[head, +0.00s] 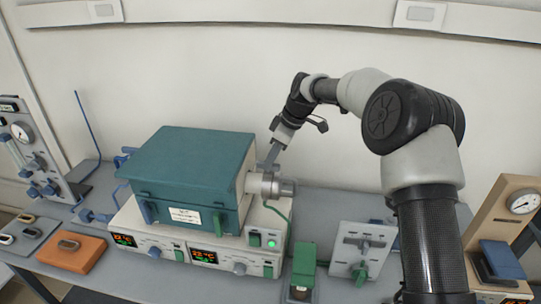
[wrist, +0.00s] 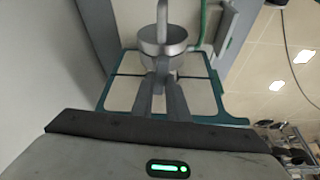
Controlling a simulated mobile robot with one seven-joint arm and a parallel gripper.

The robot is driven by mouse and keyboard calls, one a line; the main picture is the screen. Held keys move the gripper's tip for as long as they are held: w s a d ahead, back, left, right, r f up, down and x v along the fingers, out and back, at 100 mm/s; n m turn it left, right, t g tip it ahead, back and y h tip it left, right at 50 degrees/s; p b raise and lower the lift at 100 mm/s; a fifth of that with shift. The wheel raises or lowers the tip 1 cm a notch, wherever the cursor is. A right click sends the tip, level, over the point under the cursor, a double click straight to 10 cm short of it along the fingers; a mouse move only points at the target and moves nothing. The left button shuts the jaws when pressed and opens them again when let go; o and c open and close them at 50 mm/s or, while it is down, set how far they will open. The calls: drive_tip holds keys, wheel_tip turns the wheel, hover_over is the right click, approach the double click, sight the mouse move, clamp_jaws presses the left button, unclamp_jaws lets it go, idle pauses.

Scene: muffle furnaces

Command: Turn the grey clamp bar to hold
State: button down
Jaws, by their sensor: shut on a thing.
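A teal box furnace (head: 190,165) stands on a white control base. On its right side is a round grey metal fitting (head: 268,186), which also shows in the wrist view (wrist: 163,42). A grey bar (wrist: 162,12), which looks like the clamp bar, crosses this fitting. My gripper (head: 270,160) reaches down to the fitting from above. In the wrist view its two fingers (wrist: 161,84) come together at the fitting and are shut on the grey bar there. The fingers hide the gripped part, and I cannot read any hold mark.
The control base (head: 150,240) has lit displays and a green lamp. A green cable runs beside the fitting. A green-topped block (head: 304,262) and an upright grey panel (head: 362,250) stand to the right. An orange block (head: 72,251) lies at left.

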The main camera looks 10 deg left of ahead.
drive_tip(key=shift+w+n+g+p, duration=0.1)
drive_tip(key=shift+n+g+p, duration=0.3)
drive_tip(key=shift+n, duration=0.4)
drive_tip(key=c, duration=1.7)
unclamp_jaws()
drive_tip(key=shift+r, duration=0.15)
drive_tip(key=v, duration=1.7)
drive_tip(key=shift+r, duration=0.1)
